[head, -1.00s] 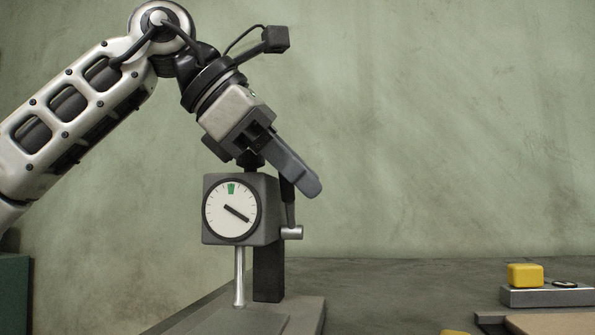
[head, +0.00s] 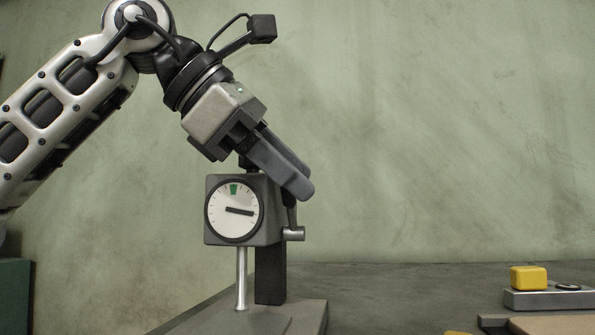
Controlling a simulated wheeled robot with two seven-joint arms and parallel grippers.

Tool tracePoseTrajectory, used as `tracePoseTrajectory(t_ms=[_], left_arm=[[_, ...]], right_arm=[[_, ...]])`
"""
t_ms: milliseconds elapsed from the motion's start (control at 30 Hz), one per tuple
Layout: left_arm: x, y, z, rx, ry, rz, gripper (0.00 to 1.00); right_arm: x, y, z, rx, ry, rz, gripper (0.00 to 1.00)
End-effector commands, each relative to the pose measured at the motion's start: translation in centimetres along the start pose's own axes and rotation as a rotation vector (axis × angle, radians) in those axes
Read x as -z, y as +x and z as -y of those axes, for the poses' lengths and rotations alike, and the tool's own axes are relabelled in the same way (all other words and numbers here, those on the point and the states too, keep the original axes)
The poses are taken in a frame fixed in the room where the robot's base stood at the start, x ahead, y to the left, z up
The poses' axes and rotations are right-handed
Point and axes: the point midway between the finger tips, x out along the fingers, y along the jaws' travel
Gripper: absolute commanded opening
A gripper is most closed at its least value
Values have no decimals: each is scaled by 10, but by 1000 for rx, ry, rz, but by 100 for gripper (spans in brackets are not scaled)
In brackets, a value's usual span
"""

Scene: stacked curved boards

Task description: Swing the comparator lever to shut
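The comparator (head: 268,210) is a grey box on a dark post, with a white dial (head: 233,210) facing me. Its needle points right and slightly down; a green mark sits at the top of the dial. The dark lever (head: 290,213) rises from a silver pivot (head: 294,234) on the box's right side; its upper part is hidden by my fingers. My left gripper (head: 304,187) reaches down from upper left, its fingers close together over the lever's upper end. Whether they grip or only touch the lever is hidden. My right gripper is not in view.
The comparator's base (head: 300,317) stands on a dark grey table (head: 400,295). A yellow block (head: 528,278) sits on a grey block (head: 540,299) at the right, by a tan board (head: 545,325).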

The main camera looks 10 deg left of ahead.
Motion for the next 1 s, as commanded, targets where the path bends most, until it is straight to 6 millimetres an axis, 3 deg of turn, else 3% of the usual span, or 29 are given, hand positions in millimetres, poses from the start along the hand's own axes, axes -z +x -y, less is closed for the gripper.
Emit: tracePoseTrajectory(t_ms=[167,500,700,1000], left_arm=[[-3,-44,-3,-4,-1,2,38],[-3,-120,-2,-2,-1,1,38],[-1,-142,0,1,-1,0,38],[0,-146,0,1,0,-1,38]], right_arm=[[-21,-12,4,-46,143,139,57],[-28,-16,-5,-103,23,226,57],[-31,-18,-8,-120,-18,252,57],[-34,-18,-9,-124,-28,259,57]])
